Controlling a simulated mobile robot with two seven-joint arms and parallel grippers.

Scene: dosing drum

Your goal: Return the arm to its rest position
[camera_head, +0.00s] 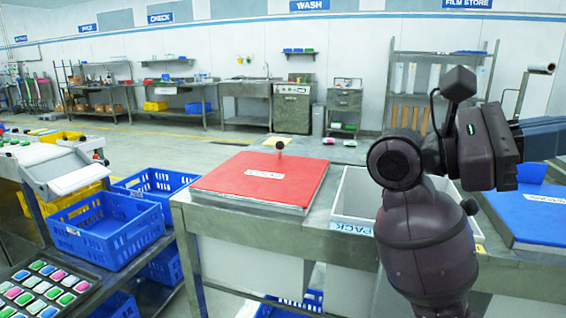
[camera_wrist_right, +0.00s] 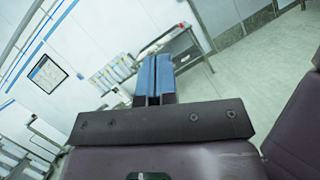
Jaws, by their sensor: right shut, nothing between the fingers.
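My right arm rises at the right of the head view, in front of the grey bench. It is bent at the wrist, and my right gripper (camera_head: 545,137) points to the right edge, raised above the blue lid. In the right wrist view the two blue fingers of the right gripper (camera_wrist_right: 153,78) lie side by side, shut, with nothing between them. That wrist view looks out over the room, tilted. My left gripper is not in view.
A red lid with a dark knob (camera_head: 262,180) and a white PACK bin (camera_head: 350,197) are on the bench, the bin partly hidden by my arm. A blue lid (camera_head: 540,212) lies at right. Blue crates (camera_head: 107,230) and a tray of coloured packs (camera_head: 42,290) are at left.

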